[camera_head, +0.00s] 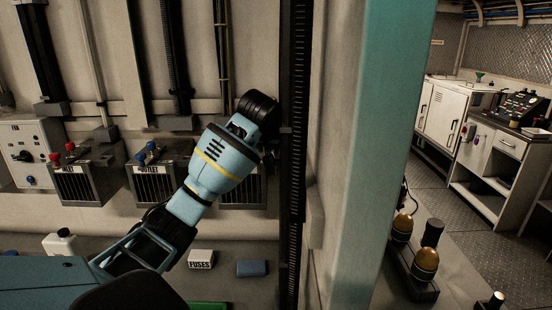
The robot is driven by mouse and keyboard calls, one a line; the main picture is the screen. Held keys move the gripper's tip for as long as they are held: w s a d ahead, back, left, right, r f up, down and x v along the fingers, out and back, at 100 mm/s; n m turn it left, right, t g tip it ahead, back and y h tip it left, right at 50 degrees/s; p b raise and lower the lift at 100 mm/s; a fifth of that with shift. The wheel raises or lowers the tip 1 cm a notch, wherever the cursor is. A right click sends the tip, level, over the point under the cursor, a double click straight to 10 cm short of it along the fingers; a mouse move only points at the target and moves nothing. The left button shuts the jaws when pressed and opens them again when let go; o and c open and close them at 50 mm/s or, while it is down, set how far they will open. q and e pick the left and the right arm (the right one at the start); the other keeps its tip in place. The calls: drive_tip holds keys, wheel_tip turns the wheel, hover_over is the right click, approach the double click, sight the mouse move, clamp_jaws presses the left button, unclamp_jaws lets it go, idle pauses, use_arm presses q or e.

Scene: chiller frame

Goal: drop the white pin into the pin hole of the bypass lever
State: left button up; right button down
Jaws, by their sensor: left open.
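My left gripper (267,142) is at the far end of my light-blue forearm, close to the left side of the dark slotted upright. It is open, but its dark jaws are small and largely hidden, and I see nothing held in them. I cannot make out the white pin, the bypass lever or its pin hole in this view. My arm covers part of the wall and shelf behind it. My right gripper is not in view.
The dark slotted upright (294,190) and a teal post (385,150) stand right of my gripper. A FUSES box (201,259), a blue block (252,268) and a white bottle (61,243) sit below. Vented boxes (84,184) line the wall. Brass-domed parts (426,262) stand lower right.

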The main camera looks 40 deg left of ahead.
sight(275, 152)
use_arm(q)
drive_tip(key=shift+w+a+f, duration=0.4)
drive_tip(key=shift+w+f, duration=0.1)
drive_tip(key=shift+w, duration=0.3)
drive_tip(key=shift+w+a+f, duration=0.4)
drive_tip(key=shift+w+f, duration=0.05)
drive_tip(key=shift+w, duration=0.3)
drive_tip(key=shift+w+a+f, duration=0.25)
drive_tip(key=shift+w+f, duration=0.1)
drive_tip(key=shift+f, duration=0.1)
drive_tip(key=shift+c, duration=0.2)
drive_tip(key=c, duration=1)
drive_tip(key=shift+r, duration=0.1)
wheel_tip(275, 152, up, 7)
drive_tip(key=shift+s+d, duration=1.55)
drive_tip(key=shift+s, duration=1.05)
drive_tip(key=shift+s+d, duration=1.55)
drive_tip(key=shift+s, duration=1)
drive_tip(key=shift+s+d, duration=1.55)
drive_tip(key=shift+s, duration=1.05)
